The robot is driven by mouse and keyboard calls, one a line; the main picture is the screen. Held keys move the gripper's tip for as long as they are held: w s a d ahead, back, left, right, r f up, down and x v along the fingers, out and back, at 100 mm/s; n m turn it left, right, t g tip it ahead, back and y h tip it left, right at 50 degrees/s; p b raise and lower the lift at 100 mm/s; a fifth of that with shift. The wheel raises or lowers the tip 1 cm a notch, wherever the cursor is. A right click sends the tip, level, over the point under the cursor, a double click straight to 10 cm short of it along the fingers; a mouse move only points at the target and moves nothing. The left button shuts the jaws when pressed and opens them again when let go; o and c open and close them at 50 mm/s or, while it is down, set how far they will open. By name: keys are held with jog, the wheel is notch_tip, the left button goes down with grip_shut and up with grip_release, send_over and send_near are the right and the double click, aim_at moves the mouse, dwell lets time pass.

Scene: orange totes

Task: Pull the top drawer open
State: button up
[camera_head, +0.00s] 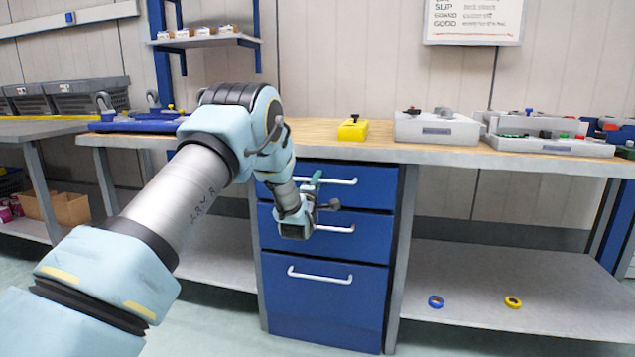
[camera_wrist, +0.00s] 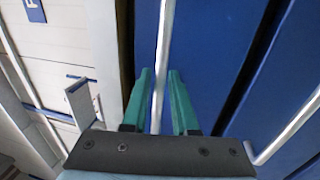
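The blue top drawer (camera_head: 375,190) sits under the worktop and looks closed, its front about level with the drawers below. Its white bar handle (camera_head: 340,181) shows to the right of my gripper (camera_head: 317,182). In the wrist view the top drawer front (camera_wrist: 215,45) is seen turned sideways. Its handle (camera_wrist: 164,35) runs between the two teal fingers of my gripper (camera_wrist: 160,75). The fingers are apart, with a gap visible beside the bar. I cannot tell whether either finger touches it. My arm hides the left part of the drawer.
The middle drawer (camera_head: 370,235) and bottom drawer (camera_head: 360,310) lie below, each with a white handle. The worktop (camera_head: 385,152) overhangs above, holding a yellow block (camera_head: 353,130) and grey trays (camera_head: 437,129). The floor before the drawers looks clear.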

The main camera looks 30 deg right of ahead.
grip_shut()
dwell(1.1)
